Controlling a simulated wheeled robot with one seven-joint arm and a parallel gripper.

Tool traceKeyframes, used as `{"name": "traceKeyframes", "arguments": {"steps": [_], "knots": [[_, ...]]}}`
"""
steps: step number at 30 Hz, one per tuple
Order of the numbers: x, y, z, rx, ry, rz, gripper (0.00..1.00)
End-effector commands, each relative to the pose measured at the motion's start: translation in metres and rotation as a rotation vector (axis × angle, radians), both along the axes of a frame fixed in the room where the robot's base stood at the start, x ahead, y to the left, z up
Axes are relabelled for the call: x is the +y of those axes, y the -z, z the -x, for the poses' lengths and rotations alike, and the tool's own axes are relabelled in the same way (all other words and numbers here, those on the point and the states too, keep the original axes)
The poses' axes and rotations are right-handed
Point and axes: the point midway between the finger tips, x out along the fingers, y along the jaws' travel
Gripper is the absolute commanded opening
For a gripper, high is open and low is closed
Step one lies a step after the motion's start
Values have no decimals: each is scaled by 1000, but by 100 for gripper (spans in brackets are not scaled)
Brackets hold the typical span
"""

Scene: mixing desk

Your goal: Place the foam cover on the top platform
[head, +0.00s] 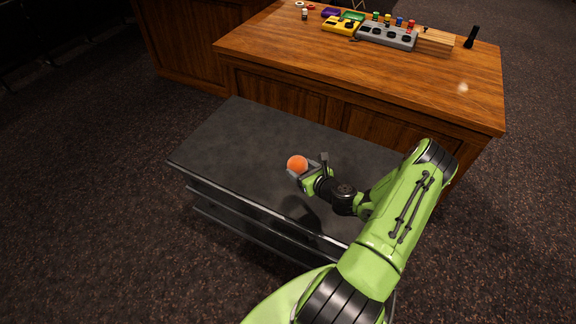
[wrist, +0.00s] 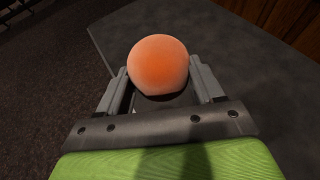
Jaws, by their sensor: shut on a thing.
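The foam cover is an orange, rounded ball (head: 297,163), held between the two fingers of my gripper (head: 303,172). In the wrist view the foam cover (wrist: 158,64) sits between the finger ends of my gripper (wrist: 160,88), with its underside in shadow. My gripper is shut on it. The top platform is the dark grey upper surface (head: 235,140) of a low tiered stand. The foam cover appears over the middle of this surface; I cannot tell how high above it. In the wrist view the grey platform (wrist: 225,45) lies beyond and below the cover.
A wooden desk (head: 300,50) stands behind the platform. On it are a yellow box (head: 341,26), a grey mixer (head: 386,36) with coloured knobs, purple and green trays, a wooden block (head: 436,38) and a black upright object (head: 471,37). The platform's left part is bare.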

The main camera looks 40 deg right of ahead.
Motion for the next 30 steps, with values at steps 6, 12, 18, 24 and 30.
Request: {"name": "traceKeyframes", "arguments": {"steps": [6, 12, 18, 24, 30], "knots": [[-132, 60, 70, 0, 564, 1, 38], [-199, 85, 142, 0, 928, 4, 38], [-218, 91, 173, -1, 1064, 1, 38], [-218, 101, 173, 2, 1063, 0, 38], [-217, 148, 172, 2, 1060, 2, 38]]}}
